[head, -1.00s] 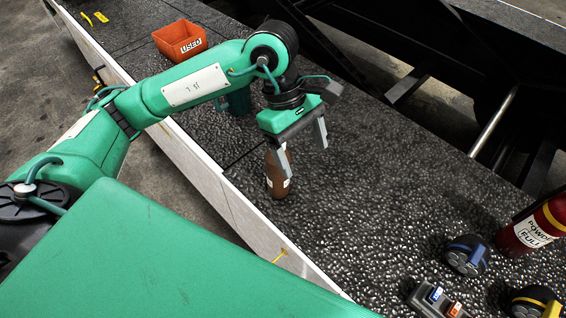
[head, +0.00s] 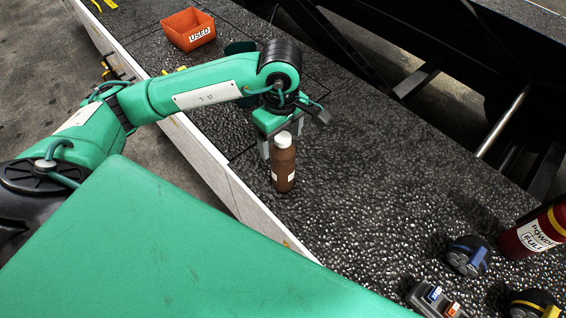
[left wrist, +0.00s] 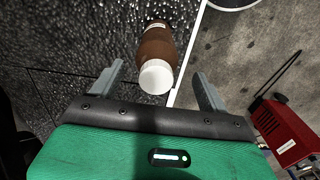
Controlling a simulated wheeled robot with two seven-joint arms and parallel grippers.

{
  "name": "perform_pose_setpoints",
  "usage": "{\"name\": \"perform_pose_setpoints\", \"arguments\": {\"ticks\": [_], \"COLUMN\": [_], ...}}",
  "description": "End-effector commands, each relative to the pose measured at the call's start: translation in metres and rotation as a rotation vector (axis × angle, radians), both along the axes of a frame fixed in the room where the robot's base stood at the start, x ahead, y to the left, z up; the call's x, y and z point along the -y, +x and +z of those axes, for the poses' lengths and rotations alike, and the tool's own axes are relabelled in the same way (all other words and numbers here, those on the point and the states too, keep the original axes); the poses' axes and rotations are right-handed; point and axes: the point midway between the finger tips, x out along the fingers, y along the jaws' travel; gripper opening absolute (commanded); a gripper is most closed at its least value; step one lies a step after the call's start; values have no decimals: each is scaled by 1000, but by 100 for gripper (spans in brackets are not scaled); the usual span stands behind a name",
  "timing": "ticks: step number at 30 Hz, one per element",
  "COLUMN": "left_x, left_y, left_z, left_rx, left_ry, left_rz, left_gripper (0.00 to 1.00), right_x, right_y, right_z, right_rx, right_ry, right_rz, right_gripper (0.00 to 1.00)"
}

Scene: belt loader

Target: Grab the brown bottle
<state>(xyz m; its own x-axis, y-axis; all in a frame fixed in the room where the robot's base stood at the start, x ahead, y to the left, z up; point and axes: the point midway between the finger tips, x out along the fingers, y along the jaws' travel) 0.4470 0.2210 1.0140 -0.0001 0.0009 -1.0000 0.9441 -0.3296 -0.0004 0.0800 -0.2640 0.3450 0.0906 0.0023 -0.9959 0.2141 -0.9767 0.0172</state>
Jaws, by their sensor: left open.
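The brown bottle (head: 283,166) with a white cap stands upright on the black textured belt in the head view. In the left wrist view the bottle (left wrist: 157,50) shows cap towards me, ahead of the jaws and roughly between their lines. My left gripper (head: 266,150) is open and empty, just behind the bottle in the head view. Its two grey fingers (left wrist: 160,84) are spread wide in the left wrist view. I cannot tell whether a finger touches the bottle. My right gripper is not in view.
An orange bin (head: 188,30) marked USED stands at the far left of the belt. A red extinguisher (head: 534,232), dark round pieces (head: 468,256) and a switch box (head: 436,298) are at the lower right.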

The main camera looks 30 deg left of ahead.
Motion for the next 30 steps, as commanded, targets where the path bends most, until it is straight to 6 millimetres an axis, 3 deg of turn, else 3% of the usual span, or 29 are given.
{"name": "perform_pose_setpoints", "arguments": {"ticks": [5, 15, 24, 30], "left_x": [1, 3, 3, 3], "left_y": [0, 3, 4, 4], "left_z": [-9, -49, -55, -54], "left_rx": [-3, -3, 1, 1], "left_ry": [-1, -1, -1, -1], "left_rz": [0, 0, -1, -1], "left_gripper": [78, 78, 78, 39], "right_x": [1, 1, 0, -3], "right_y": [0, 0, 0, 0], "right_z": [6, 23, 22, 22], "right_rx": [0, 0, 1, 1], "right_ry": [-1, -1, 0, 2], "right_rz": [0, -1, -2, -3], "right_gripper": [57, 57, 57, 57]}}
